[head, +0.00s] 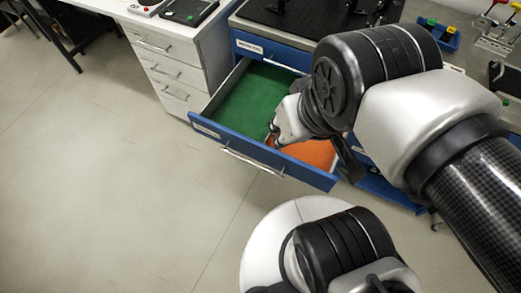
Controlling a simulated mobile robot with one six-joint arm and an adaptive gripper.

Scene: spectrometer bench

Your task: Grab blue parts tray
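A small blue parts tray (450,44) sits on the bench top at the upper right, with yellow and green pieces in it. My gripper (276,132) is low over the open drawer, well to the left of the tray and apart from it. My own arm hides much of the gripper, and its fingers are too small to tell open from shut. No held object can be made out.
The blue-fronted drawer (233,146) is pulled out, with a green section (248,100) and an orange section (312,152). A black optical board (300,18) and red- and yellow-handled tools (497,30) are on the bench. White drawers (170,70) stand left; floor is clear.

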